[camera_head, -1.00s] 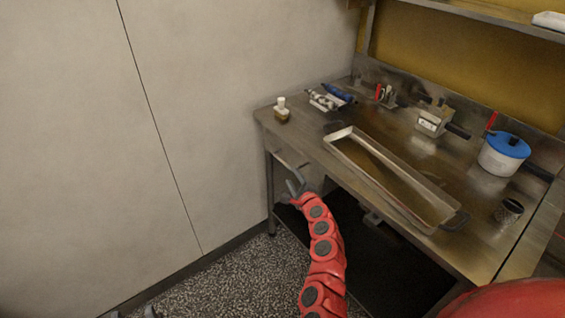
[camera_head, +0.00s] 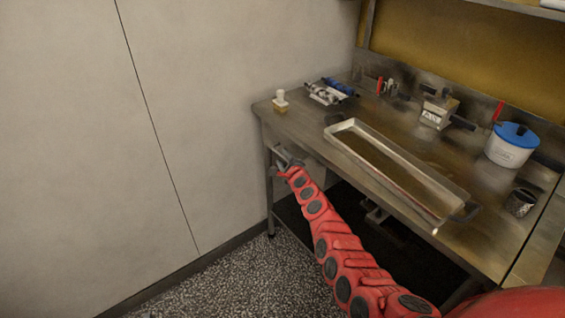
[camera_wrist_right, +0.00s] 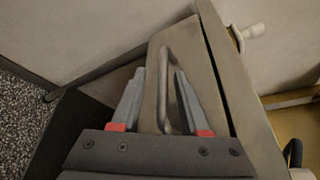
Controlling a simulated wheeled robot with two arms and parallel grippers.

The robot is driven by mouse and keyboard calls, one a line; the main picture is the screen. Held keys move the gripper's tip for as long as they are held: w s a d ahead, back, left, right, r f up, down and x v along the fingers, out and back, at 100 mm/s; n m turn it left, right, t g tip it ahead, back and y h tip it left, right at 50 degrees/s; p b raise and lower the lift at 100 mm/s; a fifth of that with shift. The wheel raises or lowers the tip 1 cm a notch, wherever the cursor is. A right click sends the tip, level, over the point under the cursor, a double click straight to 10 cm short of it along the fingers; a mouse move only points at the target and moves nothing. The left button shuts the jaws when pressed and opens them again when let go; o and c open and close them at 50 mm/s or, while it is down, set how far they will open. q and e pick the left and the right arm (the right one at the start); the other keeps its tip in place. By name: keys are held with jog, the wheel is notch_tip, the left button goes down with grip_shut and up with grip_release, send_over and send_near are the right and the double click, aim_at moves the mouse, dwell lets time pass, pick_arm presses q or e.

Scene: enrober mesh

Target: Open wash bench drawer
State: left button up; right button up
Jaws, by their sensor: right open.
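The steel wash bench (camera_head: 300,128) stands against the back wall, with the drawer (camera_head: 314,171) under its top near the left end. In the right wrist view the drawer front (camera_wrist_right: 203,62) is a plain grey-beige panel with a bar handle (camera_wrist_right: 163,62). My right gripper (camera_head: 284,163) is at the drawer in the head view. In the wrist view my right gripper (camera_wrist_right: 160,75) is open, with the handle between its two fingers. The drawer looks shut, though my arm partly hides it. My left gripper is out of view.
On the bench stand a long metal tray (camera_head: 345,134), a small bottle (camera_head: 280,101), a blue-lidded pot (camera_head: 510,150) and a dark cup (camera_head: 521,203). A pale wall (camera_head: 80,150) bounds the left side. Speckled floor (camera_head: 235,285) is free in front.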

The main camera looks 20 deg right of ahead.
jog(key=shift+w+b, duration=0.4)
jog(key=shift+w, duration=0.25)
grip_shut()
dwell(1.1)
